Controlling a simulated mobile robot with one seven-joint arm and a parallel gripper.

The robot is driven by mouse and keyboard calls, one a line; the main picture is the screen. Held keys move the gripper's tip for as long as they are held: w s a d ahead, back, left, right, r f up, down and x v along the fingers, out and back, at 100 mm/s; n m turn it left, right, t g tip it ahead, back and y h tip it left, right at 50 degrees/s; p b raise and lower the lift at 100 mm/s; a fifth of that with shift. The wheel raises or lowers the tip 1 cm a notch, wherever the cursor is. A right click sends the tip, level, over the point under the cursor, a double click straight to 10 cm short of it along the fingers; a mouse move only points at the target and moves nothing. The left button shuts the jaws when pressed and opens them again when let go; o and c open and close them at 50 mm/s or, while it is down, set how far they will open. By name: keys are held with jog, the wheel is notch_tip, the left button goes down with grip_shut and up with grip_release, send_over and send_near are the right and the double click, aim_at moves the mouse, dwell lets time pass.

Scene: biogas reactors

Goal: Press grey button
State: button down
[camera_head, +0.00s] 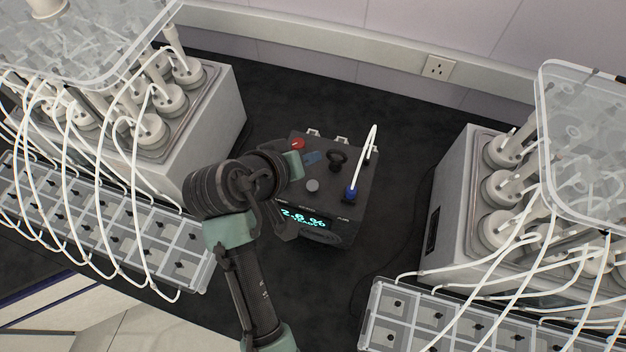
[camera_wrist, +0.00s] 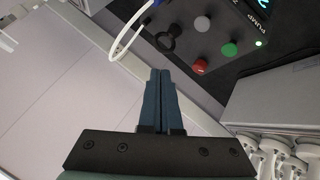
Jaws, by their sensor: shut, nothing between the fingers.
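The grey button (camera_head: 312,186) is a small round cap on top of the dark control box (camera_head: 345,222). It also shows in the wrist view (camera_wrist: 202,24), near the top edge. My gripper (camera_head: 318,156) has blue fingers and is shut and empty. In the head view it lies over the back part of the box, behind the grey button and beside the black knob (camera_head: 337,160). In the wrist view the closed fingertips (camera_wrist: 160,73) appear below and left of the buttons, apart from the grey button. The height of the gap is unclear.
A red button (camera_head: 297,144), a green button (camera_wrist: 229,49) and a blue connector with a white tube (camera_head: 351,195) are on the box. Reactor blocks stand left (camera_head: 215,110) and right (camera_head: 452,200), with white tubes. Dark table is bare around the box.

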jog(key=b, duration=0.6)
send_near(316, 183)
jog(key=w+d, duration=0.1)
jog(key=w+d+f, duration=0.1)
jog(key=w, duration=0.1)
jog(key=w+d+f, duration=0.1)
jog(key=shift+w+f, duration=0.15)
jog(key=shift+f, duration=0.25)
jog(key=shift+b, duration=0.3)
dwell(0.9)
jog(key=shift+f, duration=0.45)
jog(key=shift+f+b, duration=0.7)
jog(key=shift+f, duration=0.2)
dwell(0.7)
jog(key=shift+r, duration=0.15)
jog(key=shift+r+p, duration=1.2)
jog(key=shift+p, duration=0.05)
